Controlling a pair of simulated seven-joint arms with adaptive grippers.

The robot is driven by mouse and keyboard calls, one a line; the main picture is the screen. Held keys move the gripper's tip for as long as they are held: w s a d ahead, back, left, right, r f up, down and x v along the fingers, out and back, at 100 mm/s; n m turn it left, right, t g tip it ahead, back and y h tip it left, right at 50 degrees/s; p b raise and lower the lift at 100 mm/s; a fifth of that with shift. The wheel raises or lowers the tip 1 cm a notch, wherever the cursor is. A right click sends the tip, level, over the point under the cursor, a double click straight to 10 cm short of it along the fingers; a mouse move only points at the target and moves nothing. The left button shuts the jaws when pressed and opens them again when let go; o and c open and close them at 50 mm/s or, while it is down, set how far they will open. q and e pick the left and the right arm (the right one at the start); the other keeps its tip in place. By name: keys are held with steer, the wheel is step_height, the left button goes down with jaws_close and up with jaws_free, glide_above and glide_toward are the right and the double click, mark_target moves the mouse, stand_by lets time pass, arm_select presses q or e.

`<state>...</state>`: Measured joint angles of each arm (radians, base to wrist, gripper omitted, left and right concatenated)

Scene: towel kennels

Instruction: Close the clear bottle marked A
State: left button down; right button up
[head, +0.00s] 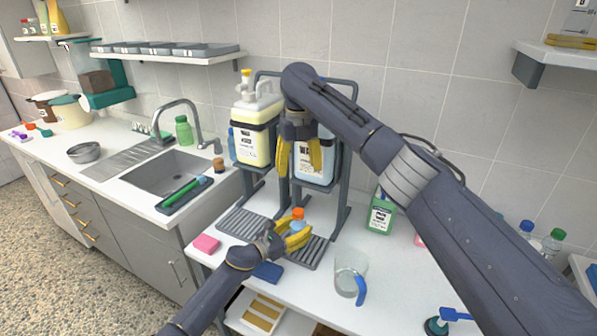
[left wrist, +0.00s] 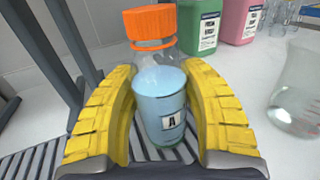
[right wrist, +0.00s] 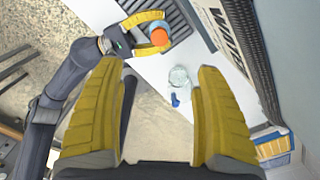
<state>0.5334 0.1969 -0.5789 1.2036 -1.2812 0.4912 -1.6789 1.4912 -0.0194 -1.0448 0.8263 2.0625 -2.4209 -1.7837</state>
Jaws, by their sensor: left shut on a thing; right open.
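The clear bottle marked A (left wrist: 160,100) holds pale blue liquid and stands upright over a slatted drip tray (head: 307,256). An orange cap (left wrist: 150,25) sits on its neck; I cannot tell how tight it is. The cap also shows in the head view (head: 298,213) and from above in the right wrist view (right wrist: 159,37). My left gripper (head: 295,233) is shut on the bottle, with a yellow finger on each side of its body. My right gripper (head: 299,158) is open and empty, pointing down above the bottle, in front of the dispensers.
Two large jugs, one yellowish (head: 254,135) and one blue (head: 315,165), stand in a dark rack behind. A clear beaker (head: 349,275) with a blue handle is right of the tray. A pink sponge (head: 206,244) lies left. A green container (head: 382,213) stands at the back right.

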arm_select(q)
steer(key=c, duration=0.6)
jaws_free()
steer(key=v, duration=1.2)
